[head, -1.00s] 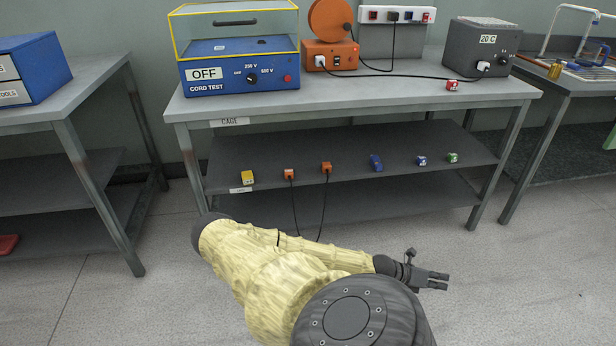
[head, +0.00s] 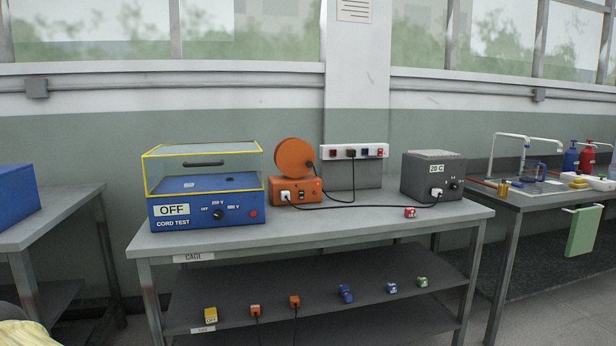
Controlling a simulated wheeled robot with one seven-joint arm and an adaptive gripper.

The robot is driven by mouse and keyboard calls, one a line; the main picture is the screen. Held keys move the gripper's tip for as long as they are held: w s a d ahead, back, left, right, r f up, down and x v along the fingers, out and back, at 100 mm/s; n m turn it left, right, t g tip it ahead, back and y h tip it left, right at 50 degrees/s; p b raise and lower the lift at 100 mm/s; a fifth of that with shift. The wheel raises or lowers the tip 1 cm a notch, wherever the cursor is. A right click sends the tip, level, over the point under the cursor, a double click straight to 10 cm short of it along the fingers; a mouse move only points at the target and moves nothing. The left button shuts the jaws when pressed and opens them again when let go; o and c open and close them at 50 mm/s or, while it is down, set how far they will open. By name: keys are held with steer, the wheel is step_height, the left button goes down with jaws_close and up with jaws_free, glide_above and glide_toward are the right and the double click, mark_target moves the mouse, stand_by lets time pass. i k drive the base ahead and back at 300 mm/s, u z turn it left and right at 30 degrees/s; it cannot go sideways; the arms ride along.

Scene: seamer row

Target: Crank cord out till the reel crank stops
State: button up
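The cord reel (head: 295,157) is an orange disc standing upright on an orange box (head: 312,190) on the bench. A small dark knob, apparently the reel crank (head: 310,167), shows at the disc's lower right edge. A white plug (head: 285,196) sits in the front of the orange box. A black cord (head: 370,207) runs from the box along the bench top to the grey 20 C box (head: 426,178). How much cord is left on the reel cannot be seen. My gripper is outside the head view; only a pale yellow bit of my arm shows at the lower left corner.
The blue cord test box (head: 206,207) reads OFF and has a clear yellow-edged cover. A white socket strip (head: 355,152) with a dark plug stands behind. A red plug (head: 410,213) lies near the bench's front edge. Several plugs rest on the shelf (head: 320,315). A sink bench (head: 540,196) stands right.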

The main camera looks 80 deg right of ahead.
mark_target(295, 158)
steer(key=u, duration=0.15)
steer(key=k, duration=0.35)
steer(key=z, duration=1.45)
steer(key=i, duration=0.85)
steer(key=z, duration=0.65)
